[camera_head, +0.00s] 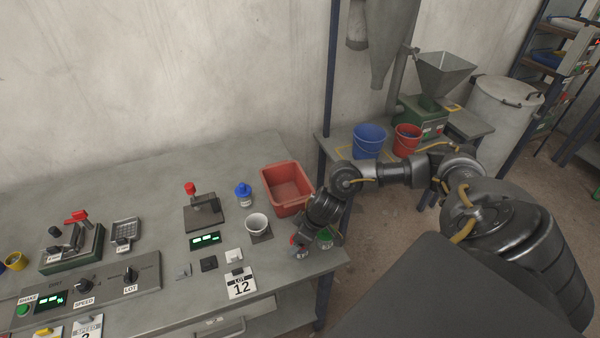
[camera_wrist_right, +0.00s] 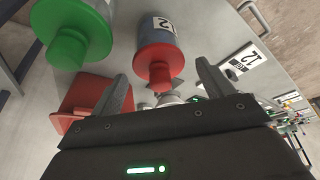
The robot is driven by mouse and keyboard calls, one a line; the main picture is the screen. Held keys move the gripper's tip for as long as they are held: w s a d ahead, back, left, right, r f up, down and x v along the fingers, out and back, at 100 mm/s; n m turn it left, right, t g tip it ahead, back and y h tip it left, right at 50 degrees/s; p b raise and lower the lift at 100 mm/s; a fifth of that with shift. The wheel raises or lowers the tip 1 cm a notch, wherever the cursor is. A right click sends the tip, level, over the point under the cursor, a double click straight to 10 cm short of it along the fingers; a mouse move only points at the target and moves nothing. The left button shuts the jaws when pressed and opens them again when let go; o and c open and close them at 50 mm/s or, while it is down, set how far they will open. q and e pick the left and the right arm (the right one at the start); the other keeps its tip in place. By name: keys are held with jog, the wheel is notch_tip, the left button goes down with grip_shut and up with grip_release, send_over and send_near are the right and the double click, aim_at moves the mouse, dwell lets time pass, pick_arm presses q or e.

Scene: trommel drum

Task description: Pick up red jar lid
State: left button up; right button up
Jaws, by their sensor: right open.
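The red jar lid (camera_wrist_right: 155,66) is in the right wrist view, on a clear jar (camera_wrist_right: 155,30) with a "12" label. In the head view the lid (camera_head: 293,241) is a small red patch, mostly hidden by my right gripper (camera_head: 299,244). In the wrist view my right gripper (camera_wrist_right: 163,84) is open, with one finger on each side of the red lid's picture. I see no finger touching the lid. My left gripper is not in view.
A green-lidded jar (camera_wrist_right: 78,35) stands close beside the red-lidded one; its green lid (camera_head: 325,234) also shows in the head view. The bench's right edge is close.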

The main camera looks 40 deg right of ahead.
jog(key=c, duration=1.1)
jog(key=shift+o, duration=0.2)
jog(key=shift+r, duration=0.6)
jog(key=s+a+r+p, duration=0.7)
jog(key=s+r, duration=0.5)
jog(key=shift+a+f, duration=0.1)
jog(key=shift+f, duration=0.05)
